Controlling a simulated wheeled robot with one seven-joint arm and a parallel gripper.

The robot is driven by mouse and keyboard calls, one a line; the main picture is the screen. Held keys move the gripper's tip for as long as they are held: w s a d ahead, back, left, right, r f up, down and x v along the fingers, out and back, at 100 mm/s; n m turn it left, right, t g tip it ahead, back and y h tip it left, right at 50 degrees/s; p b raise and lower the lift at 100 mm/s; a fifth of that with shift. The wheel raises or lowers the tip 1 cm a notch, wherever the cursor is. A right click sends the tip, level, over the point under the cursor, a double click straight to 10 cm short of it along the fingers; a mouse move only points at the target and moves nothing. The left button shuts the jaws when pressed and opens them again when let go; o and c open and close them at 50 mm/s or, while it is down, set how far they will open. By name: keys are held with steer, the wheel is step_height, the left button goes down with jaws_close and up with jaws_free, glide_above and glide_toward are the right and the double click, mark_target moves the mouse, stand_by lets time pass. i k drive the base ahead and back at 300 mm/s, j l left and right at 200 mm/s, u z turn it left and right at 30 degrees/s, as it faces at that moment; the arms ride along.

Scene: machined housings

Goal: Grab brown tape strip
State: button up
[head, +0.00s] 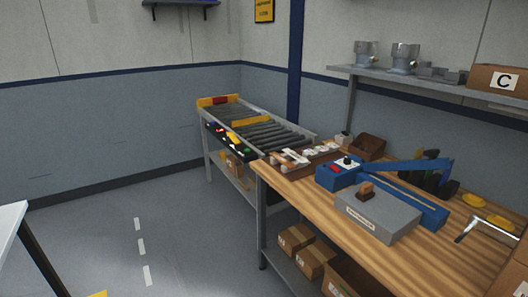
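I cannot make out a brown tape strip for certain. A small brown piece (366,187) sits on a dark base on top of a grey box (376,215) on the wooden workbench (330,215). Brown and white items (290,158), too small to tell apart, lie at the bench's far left end. My gripper is not in view.
A blue device (340,174) with red and black buttons stands beside the grey box, with a long blue arm to its right. A roller conveyor (262,130) adjoins the bench's far end. Cardboard boxes (305,254) fill the lower shelf. Floor (175,235) at left is clear.

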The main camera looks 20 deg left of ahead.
mark_target(282, 158)
steer(key=i+j, duration=0.45)
steer(key=j, duration=0.25)
steer(key=i+j+u, duration=0.1)
steer(key=i+j, duration=0.35)
steer(key=j, duration=0.3)
steer(key=i+j, duration=0.5)
steer(key=j, duration=0.2)
steer(key=i+j+u, duration=0.1)
steer(key=i+j, duration=0.4)
steer(key=j, duration=0.2)
